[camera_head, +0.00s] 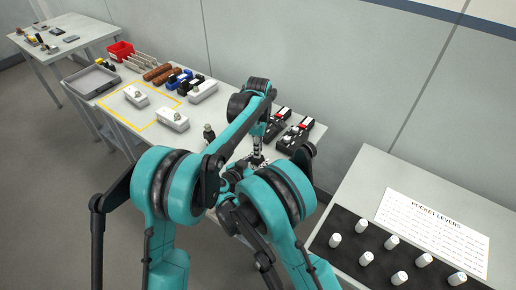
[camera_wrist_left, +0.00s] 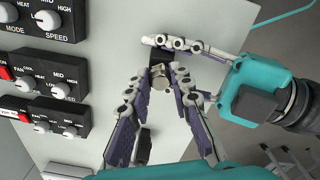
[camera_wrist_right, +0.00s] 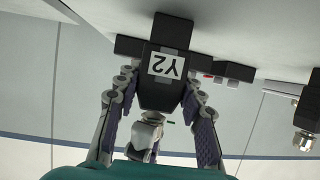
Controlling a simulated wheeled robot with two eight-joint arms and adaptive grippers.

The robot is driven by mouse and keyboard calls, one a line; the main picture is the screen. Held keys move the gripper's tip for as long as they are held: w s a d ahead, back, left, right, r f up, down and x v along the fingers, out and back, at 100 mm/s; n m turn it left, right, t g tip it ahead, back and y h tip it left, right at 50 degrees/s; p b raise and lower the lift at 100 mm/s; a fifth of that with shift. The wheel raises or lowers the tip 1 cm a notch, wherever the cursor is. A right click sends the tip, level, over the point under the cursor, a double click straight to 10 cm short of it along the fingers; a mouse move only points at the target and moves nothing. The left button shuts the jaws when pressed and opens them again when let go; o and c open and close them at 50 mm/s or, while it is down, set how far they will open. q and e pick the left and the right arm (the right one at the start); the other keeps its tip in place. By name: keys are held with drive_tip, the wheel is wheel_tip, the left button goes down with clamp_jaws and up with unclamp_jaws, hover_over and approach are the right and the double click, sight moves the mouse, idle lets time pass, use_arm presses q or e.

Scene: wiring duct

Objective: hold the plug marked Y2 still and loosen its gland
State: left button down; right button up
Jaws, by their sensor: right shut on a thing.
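The plug marked Y2 (camera_wrist_right: 164,86) is a black block with a white label, in the right wrist view. My right gripper (camera_wrist_right: 160,82) is shut on it, one finger against each side. Its metal gland (camera_wrist_left: 160,75) shows in the left wrist view, at the end of the dark plug body. My left gripper (camera_wrist_left: 158,80) has its fingers apart, one on each side of the gland; I cannot tell whether they touch it. In the head view my arms hide most of the plug and both grippers.
Black control boxes with knobs (camera_wrist_left: 50,85) stand beside the grippers. Another plug with a gland (camera_head: 209,132) stands on the table near my arm. White boxes (camera_head: 173,120), a grey tray (camera_head: 92,80) and a red bin (camera_head: 120,51) lie farther left. White knobs (camera_head: 392,241) stand on the right table.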

use_arm(q)
drive_tip(key=n, duration=1.1)
drive_tip(key=shift+w, duration=0.1)
drive_tip(key=c, duration=1.4)
unclamp_jaws()
drive_tip(key=shift+c, duration=0.2)
